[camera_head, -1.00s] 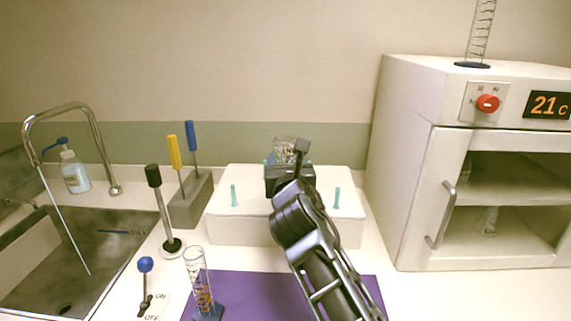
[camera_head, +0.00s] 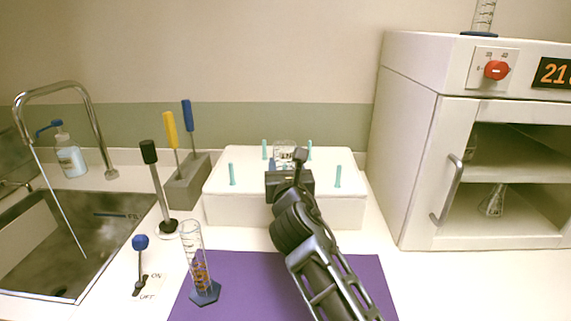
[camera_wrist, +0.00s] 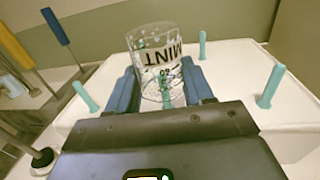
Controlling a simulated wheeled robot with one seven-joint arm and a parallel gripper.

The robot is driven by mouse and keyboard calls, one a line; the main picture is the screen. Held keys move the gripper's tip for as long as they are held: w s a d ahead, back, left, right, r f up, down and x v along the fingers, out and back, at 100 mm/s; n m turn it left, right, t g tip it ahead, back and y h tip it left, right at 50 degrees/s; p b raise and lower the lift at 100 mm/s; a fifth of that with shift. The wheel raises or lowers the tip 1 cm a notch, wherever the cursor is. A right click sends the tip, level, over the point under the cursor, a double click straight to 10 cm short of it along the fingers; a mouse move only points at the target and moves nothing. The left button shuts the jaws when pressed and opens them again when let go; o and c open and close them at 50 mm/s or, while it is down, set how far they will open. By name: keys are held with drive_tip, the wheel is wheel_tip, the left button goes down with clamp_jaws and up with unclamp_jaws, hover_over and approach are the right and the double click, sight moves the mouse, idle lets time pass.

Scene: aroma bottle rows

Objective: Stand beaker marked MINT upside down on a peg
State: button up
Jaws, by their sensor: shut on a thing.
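The clear beaker marked MINT (camera_wrist: 155,60) is upside down, its lettering inverted in the wrist view. My gripper (camera_wrist: 163,93) is shut on it, a blue finger on each side. In the head view the beaker (camera_head: 284,152) shows partly behind my gripper (camera_head: 288,168), over the white peg block (camera_head: 285,209). Teal pegs stand near the block's corners: front left (camera_head: 232,174), front right (camera_head: 338,176), back left (camera_head: 264,149) and back right (camera_head: 309,150). Teal shows through the beaker's lower part in the wrist view; I cannot tell whether a peg is inside or behind it.
A graduated cylinder (camera_head: 201,278) stands on the purple mat (camera_head: 250,285). Left are a black-topped rod (camera_head: 158,190), a grey holder (camera_head: 187,182) with yellow and blue handled tools, a lever (camera_head: 140,262) and the sink (camera_head: 70,240). A white cabinet (camera_head: 412,150) stands right, holding a flask (camera_head: 493,200).

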drive_tip(key=shift+f+b, duration=0.9)
drive_tip(key=shift+f, duration=0.85)
drive_tip(key=o, duration=1.1)
drive_tip(key=s, duration=0.7)
drive_tip(key=shift+s+d+p, duration=0.3)
drive_tip(key=shift+s+d, duration=0.1)
